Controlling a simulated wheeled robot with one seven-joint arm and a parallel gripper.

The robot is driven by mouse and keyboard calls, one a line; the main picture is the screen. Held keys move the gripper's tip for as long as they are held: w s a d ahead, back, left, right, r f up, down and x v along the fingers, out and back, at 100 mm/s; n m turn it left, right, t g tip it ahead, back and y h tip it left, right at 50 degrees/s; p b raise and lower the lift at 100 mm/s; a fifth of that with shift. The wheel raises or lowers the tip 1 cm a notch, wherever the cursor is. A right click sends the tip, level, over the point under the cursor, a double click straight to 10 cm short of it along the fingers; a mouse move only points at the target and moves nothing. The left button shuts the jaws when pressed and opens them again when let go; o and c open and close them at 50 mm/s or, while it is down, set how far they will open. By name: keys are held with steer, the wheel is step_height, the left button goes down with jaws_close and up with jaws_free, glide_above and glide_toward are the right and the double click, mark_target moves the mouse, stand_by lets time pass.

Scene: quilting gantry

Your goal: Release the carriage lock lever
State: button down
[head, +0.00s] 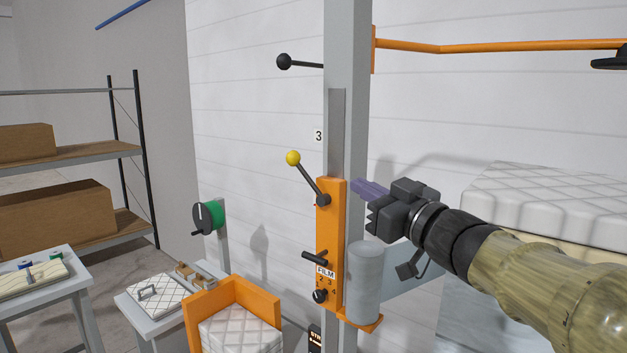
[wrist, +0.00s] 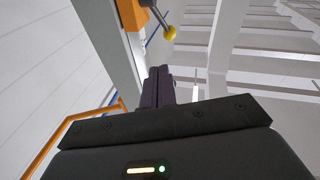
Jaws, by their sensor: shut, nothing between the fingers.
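The lever with a yellow ball knob (head: 293,158) is on the orange carriage (head: 329,245), which sits on the grey upright post. Its dark rod runs from a pivot near the carriage top up and to the left. My gripper (head: 356,187) is shut and empty, just right of the carriage's upper end, with its purple-grey fingers pointing left. It appears apart from the lever. In the wrist view the yellow knob (wrist: 169,33) shows above the shut fingertips (wrist: 159,70), with the orange carriage (wrist: 131,12) beside it.
A black ball-ended lever (head: 284,62) projects left from the post higher up. A grey cylinder (head: 365,280) stands right of the carriage, below my gripper. An orange bar (head: 500,46) runs across the upper right. White quilted blocks (head: 550,205) lie at right.

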mark_target(306, 177)
steer(key=shift+s+a+r+n+g+y, duration=0.3)
steer(key=shift+s+r+n+g+y, duration=0.1)
steer(key=shift+r+n+y, duration=0.15)
steer(key=f+p+x, duration=0.2)
steer(key=p+x, duration=0.2)
steer(key=x, duration=0.9)
steer(key=shift+w+f+p, duration=0.35)
steer(key=shift+w+f, duration=0.05)
steer(key=shift+f, duration=0.1)
steer(key=shift+s+r, duration=0.15)
